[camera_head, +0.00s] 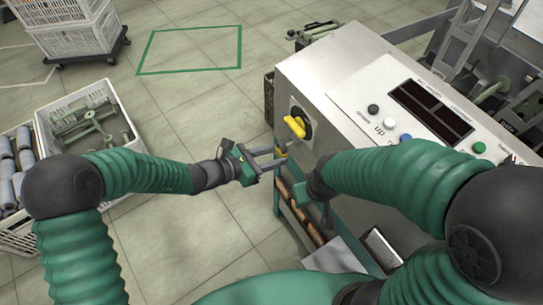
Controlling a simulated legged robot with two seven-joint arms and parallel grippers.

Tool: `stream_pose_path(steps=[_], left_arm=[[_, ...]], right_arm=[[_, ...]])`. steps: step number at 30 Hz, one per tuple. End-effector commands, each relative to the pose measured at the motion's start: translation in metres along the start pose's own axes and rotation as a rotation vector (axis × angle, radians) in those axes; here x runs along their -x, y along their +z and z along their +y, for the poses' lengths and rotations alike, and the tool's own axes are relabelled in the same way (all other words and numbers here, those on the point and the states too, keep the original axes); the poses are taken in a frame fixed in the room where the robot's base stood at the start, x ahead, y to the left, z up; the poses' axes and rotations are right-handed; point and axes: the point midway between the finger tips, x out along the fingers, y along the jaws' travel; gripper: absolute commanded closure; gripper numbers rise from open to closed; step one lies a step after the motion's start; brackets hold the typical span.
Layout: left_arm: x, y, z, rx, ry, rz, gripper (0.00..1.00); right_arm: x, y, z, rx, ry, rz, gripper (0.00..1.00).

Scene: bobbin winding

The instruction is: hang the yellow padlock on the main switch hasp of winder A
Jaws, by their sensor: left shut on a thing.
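My left gripper (283,156) is just below the switch, close to that face.
The panel has buttons and a dark display (432,110). Orange-brown items fill a shelf (300,205) under the cabinet. White crates (42,125) with metal parts and grey rolls stand on the left. The tiled floor between is clear, with a green taped square (190,71) behind.

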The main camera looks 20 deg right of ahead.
Motion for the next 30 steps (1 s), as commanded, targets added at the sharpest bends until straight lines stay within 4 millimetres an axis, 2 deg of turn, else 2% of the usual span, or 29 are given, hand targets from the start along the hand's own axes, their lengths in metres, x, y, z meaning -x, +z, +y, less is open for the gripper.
stream_pose_path(steps=[11, 30], left_arm=[[-0.002, 0.001, 0.0, 0.0, -0.001, 0.0, 1.0], [-0.019, 0.006, -0.001, -0.002, -0.001, 0.0, 1.0]], right_arm=[[-0.001, 0.0, 0.0, 0.0, 0.0, 0.0, 0.64], [-0.005, 0.001, 0.0, 0.0, 0.0, 0.0, 0.64]])
